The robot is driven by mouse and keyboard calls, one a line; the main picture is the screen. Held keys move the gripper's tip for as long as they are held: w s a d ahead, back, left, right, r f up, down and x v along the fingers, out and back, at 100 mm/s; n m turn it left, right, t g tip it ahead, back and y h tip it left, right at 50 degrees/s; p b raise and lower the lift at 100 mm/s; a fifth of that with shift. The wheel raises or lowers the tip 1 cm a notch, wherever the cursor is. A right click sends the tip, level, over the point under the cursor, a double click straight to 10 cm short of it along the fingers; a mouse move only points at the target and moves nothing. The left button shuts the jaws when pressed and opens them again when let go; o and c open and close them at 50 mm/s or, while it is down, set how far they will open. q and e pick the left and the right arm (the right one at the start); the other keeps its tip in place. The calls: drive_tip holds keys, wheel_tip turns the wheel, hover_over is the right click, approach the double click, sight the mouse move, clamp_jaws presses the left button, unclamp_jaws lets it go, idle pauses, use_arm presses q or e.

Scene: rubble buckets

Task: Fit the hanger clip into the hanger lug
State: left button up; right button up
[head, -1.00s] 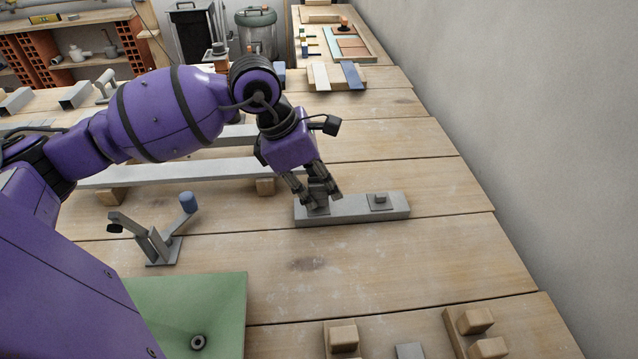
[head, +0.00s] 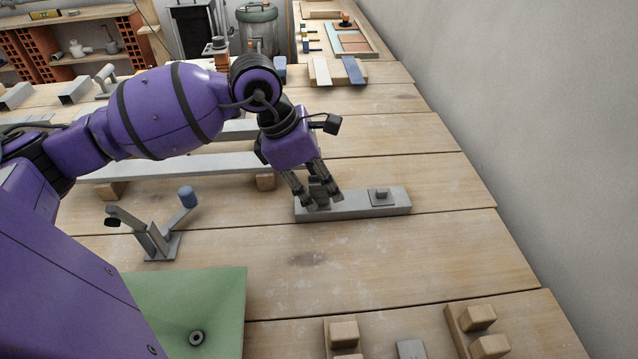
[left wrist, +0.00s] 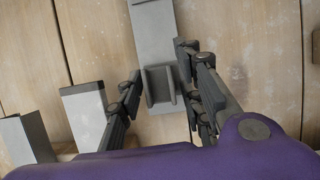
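A long grey bar (head: 350,207) lies on the wooden bench. A small plate with a raised block (head: 381,196), perhaps the hanger lug, sits on its right part. An upright grey channel-shaped piece, perhaps the hanger clip, stands at the bar's left end; it shows in the left wrist view (left wrist: 160,84). My left gripper (head: 319,199) points down over that end. Its fingers, also in the left wrist view (left wrist: 163,72), are apart on both sides of the channel piece. Gaps seem to show, but contact is hard to judge. My right gripper is not in view.
A grey stand with a blue-tipped lever (head: 160,240) is left of the bar. A green mat (head: 200,300) and wooden blocks (head: 478,318) lie nearer. A long grey beam (head: 190,167) rests on wood blocks behind. The bench right of the bar is clear up to the wall.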

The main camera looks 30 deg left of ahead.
use_arm(q)
drive_tip(key=shift+o, duration=0.4)
drive_tip(key=v, duration=1.2)
